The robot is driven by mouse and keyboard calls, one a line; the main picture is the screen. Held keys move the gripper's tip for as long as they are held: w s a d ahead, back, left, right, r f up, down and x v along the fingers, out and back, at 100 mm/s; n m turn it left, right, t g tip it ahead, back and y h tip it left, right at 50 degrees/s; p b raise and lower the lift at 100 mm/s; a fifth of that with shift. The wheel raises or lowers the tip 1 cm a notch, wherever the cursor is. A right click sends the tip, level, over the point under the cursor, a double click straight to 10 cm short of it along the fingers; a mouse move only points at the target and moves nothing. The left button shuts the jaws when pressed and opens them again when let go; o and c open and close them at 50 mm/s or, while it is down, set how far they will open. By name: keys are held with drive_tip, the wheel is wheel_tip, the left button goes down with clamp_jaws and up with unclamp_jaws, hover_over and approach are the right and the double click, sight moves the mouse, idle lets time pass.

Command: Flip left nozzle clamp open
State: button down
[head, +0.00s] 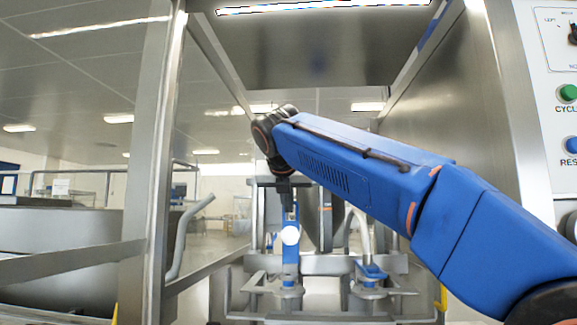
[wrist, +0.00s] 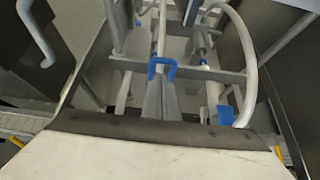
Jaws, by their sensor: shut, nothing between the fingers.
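In the wrist view, the left nozzle clamp is a blue U-shaped handle (wrist: 162,66) near the upper middle. My gripper (wrist: 161,84) shows as two grey tapered fingers just below it, close together and empty. The fingertips look very near the clamp; I cannot tell whether they touch it. In the head view, blue parts of the left clamp (head: 290,283) show low in the frame, below the end of my arm. The fingers are too small to make out there. A right nozzle with a blue clamp (head: 371,272) stands to the right; its blue part also shows in the wrist view (wrist: 225,115).
A metal frame with an upright post (head: 150,150) stands left of my arm. A steel panel and a control panel (head: 553,95) with buttons are at the right. A curved pale hose (wrist: 245,60) rises beside the right nozzle. Metal crossbars surround both nozzles.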

drive_tip(key=s+r, duration=0.3)
drive_tip(key=r, duration=0.7)
drive_tip(key=shift+s, duration=0.3)
drive_tip(key=shift+r, duration=0.15)
